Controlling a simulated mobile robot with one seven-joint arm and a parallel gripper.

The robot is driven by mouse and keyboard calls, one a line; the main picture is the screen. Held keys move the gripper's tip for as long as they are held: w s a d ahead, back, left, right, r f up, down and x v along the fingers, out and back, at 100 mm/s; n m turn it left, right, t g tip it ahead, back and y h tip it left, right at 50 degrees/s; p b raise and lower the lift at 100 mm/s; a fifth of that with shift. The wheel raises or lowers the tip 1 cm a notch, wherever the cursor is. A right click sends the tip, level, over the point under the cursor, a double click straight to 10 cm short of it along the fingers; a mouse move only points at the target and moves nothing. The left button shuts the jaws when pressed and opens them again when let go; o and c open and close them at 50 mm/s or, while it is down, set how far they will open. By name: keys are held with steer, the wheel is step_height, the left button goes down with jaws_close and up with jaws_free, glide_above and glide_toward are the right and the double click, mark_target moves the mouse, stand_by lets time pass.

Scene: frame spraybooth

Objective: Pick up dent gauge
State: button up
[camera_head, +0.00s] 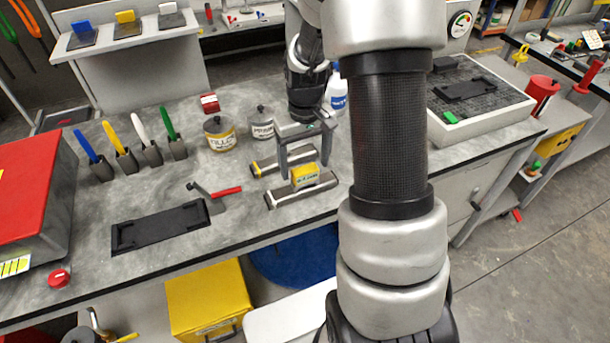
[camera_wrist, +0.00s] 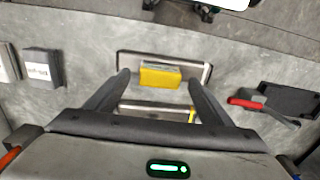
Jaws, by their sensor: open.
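A small yellow block with a pale label (camera_head: 305,175) sits on a grey metal bar (camera_head: 325,184) on the bench; it looks like the dent gauge, though no readable label confirms this. A second, similar bar (camera_head: 262,168) lies just behind it. My gripper (camera_head: 305,163) is open above the bars, with its fingers pointing down. In the wrist view the yellow block (camera_wrist: 160,78) shows between the fingertips (camera_wrist: 158,84), with a gap on both sides. Nothing is held. I cannot tell the exact height of the fingertips over the block.
A red-handled tool (camera_head: 226,192) and a black tray (camera_head: 160,228) lie left of the bars. Tins (camera_head: 220,137) (camera_head: 262,125) and a white bottle (camera_head: 337,95) stand behind. Coloured-handled tools (camera_head: 152,150) stand farther left. The bench's front edge is close to the bars.

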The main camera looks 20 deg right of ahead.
mark_target(305, 177)
steer(key=shift+f, duration=1.35)
steer(key=c, duration=1.3)
